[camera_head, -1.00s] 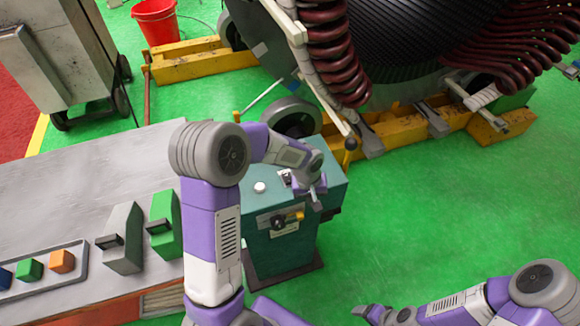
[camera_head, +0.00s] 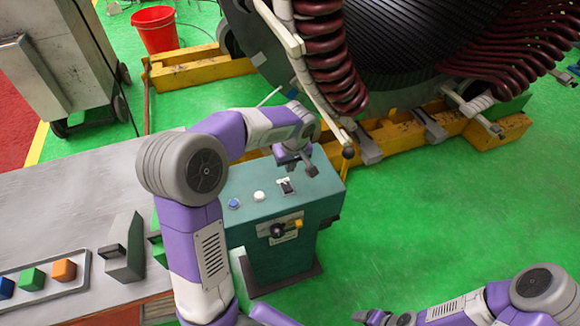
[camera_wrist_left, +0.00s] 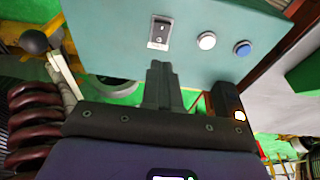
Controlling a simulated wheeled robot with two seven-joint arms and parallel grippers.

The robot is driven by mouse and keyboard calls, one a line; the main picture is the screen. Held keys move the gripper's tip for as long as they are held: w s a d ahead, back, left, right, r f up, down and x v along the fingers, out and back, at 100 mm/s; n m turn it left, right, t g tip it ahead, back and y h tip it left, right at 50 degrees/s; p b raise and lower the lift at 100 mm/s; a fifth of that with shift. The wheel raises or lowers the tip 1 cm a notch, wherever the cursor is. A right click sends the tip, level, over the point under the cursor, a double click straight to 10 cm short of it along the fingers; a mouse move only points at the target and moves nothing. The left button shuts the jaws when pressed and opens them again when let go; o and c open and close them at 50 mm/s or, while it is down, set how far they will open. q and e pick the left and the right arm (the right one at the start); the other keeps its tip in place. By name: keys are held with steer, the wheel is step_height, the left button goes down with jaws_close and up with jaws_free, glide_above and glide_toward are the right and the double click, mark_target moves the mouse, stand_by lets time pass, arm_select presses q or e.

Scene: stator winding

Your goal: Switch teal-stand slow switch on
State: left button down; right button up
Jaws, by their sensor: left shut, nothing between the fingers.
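The teal stand (camera_head: 325,190) is right of the grey bench. Its top has a small switch in a pale plate (camera_head: 286,186), a white button (camera_head: 259,196) and a blue button (camera_head: 234,203). The left wrist view also shows the switch (camera_wrist_left: 160,33), white button (camera_wrist_left: 206,41) and blue button (camera_wrist_left: 242,48). No label is readable, and I cannot tell the switch's position. My left gripper (camera_head: 308,168) is shut and empty near the stand's far edge. Its fingertips (camera_wrist_left: 160,66) appear just below the switch in the wrist view, apart from it. My right gripper (camera_head: 372,316) is partly cut off.
The large machine with maroon coils (camera_head: 330,60) and yellow beams (camera_head: 200,68) stands behind. A ball-topped lever (camera_head: 348,153) rises near the stand's far right corner. Green floor on the right is clear.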

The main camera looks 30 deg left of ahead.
arm_select(q)
steer(key=b, duration=0.2)
glide_toward(289, 190)
steer(key=x, duration=0.2)
steer(key=a+x, duration=0.1)
steer(key=x, duration=0.2)
steer(key=shift+w+f, duration=0.1)
steer(key=shift+w, duration=0.15)
steer(key=shift+d+f, duration=0.1)
steer(key=shift+f, duration=0.4)
steer(key=b, duration=0.2)
steer(key=f+b, duration=0.1)
steer(key=b, duration=0.2)
steer(key=shift+s+d+f+t+y, duration=0.15)
steer(key=shift+s+d+t+y, duration=0.05)
steer(key=shift+t+y, duration=0.2)
steer(key=shift+r+p, duration=0.25)
steer(key=shift+p, duration=0.1)
steer(key=shift+w+a, duration=0.1)
steer(key=shift+w+a+r+p, duration=0.3)
steer(key=shift+w+a, duration=0.1)
steer(key=shift+a, duration=0.15)
steer(key=shift+r, duration=0.1)
